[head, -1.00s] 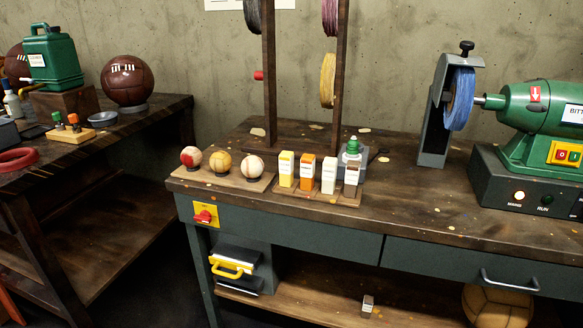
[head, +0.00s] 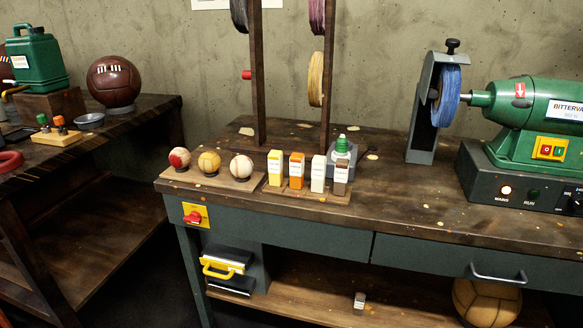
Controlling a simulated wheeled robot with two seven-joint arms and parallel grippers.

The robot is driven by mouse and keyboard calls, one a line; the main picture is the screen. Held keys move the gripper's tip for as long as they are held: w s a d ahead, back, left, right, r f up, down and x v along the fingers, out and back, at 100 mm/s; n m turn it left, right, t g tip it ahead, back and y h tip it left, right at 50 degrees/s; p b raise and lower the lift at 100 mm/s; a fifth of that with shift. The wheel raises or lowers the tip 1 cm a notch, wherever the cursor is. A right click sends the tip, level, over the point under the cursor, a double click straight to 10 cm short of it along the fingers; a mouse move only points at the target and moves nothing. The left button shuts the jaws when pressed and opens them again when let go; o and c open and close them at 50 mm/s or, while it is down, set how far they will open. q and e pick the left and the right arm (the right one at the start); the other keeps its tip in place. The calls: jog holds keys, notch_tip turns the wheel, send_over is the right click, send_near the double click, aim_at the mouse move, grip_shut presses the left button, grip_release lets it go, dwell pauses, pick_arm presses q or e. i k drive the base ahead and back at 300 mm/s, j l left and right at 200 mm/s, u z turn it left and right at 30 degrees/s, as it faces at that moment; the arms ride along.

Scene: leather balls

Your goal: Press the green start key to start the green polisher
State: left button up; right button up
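The green polisher (head: 530,112) stands at the right end of the workbench, on a dark base box (head: 480,178). A yellow switch plate (head: 550,148) on its front carries a red key marked 0 (head: 546,149) and a green key (head: 558,151) beside it. On the base box one lamp (head: 506,190) glows warm white and the lamp labelled RUN (head: 532,194) looks dark. A blue buffing wheel (head: 446,96) sits on the polisher's shaft inside a grey guard (head: 420,125). Neither of my grippers is in view.
The workbench top (head: 400,190) is clear before the polisher. Three small balls (head: 209,162) on a board, several wax bars (head: 297,170) and a green-capped bottle (head: 342,147) stand left of it. A wooden rack (head: 257,70) rises behind. Another bench (head: 130,120) is at far left.

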aim_at(559, 151)
jog(key=z, duration=1.35)
